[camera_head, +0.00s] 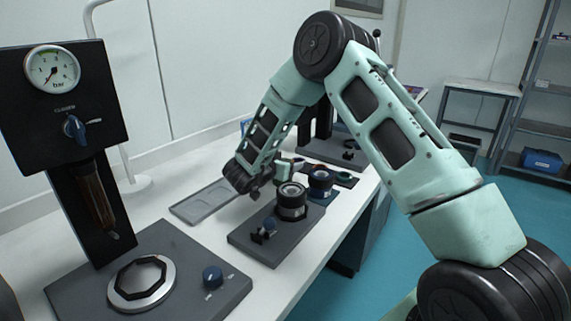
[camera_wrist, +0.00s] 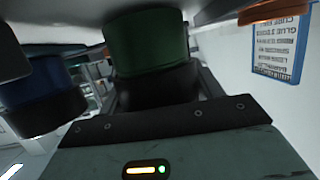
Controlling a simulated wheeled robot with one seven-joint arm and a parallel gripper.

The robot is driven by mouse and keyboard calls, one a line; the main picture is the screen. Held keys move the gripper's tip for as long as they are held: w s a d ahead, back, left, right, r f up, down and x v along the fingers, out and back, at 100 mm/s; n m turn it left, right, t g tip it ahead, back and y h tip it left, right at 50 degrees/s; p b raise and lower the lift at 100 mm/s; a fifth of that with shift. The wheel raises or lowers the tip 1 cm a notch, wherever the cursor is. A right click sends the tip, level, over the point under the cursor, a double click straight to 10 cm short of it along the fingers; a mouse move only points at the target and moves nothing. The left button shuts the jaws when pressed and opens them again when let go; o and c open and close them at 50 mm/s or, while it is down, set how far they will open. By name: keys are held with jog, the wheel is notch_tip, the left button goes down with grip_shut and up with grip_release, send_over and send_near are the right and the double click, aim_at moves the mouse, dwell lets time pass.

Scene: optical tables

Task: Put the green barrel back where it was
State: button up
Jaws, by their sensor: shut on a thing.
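In the wrist view the green barrel (camera_wrist: 148,42) is large and close, right in front of my gripper (camera_wrist: 155,90). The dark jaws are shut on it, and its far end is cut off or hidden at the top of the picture. In the head view my gripper (camera_head: 282,169) is low over the back of the bench, behind a black ringed barrel (camera_head: 291,203). I cannot make out the green barrel clearly there. Whether it touches anything below is hidden.
A blue barrel (camera_head: 320,181) stands close by; a blue one (camera_wrist: 45,98) also shows left in the wrist view. An orange part (camera_wrist: 275,10) and a blue label (camera_wrist: 280,48) are at right. A shallow grey tray (camera_head: 203,205) lies left; the gauge stand (camera_head: 65,110) rises farther left.

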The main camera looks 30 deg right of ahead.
jog(key=shift+f, duration=0.4)
